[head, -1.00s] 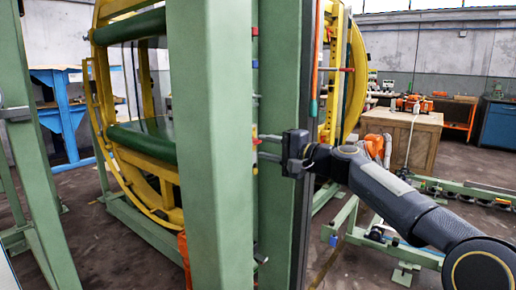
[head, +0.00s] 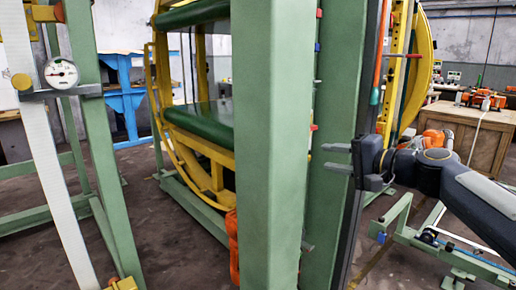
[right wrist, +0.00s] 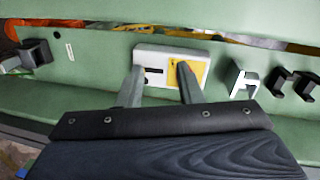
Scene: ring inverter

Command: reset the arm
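My right arm comes in from the right in the head view. Its gripper (head: 329,158) is level and points left, in front of the rear green post (head: 325,215). The two grey fingers are apart with nothing between them. In the right wrist view the gripper (right wrist: 160,78) also shows open and empty, its fingertips over a white box with a yellow label (right wrist: 198,68) on a green beam (right wrist: 110,50). I cannot tell whether the fingertips touch the box. My left gripper is not in view.
A broad green post (head: 270,120) stands close to the right gripper. The yellow ring frame (head: 165,110) with green rollers is behind it. A dial gauge (head: 61,73) sits on a stand at left. Brackets (right wrist: 242,82) stick out along the beam. A wooden crate (head: 470,135) stands back right.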

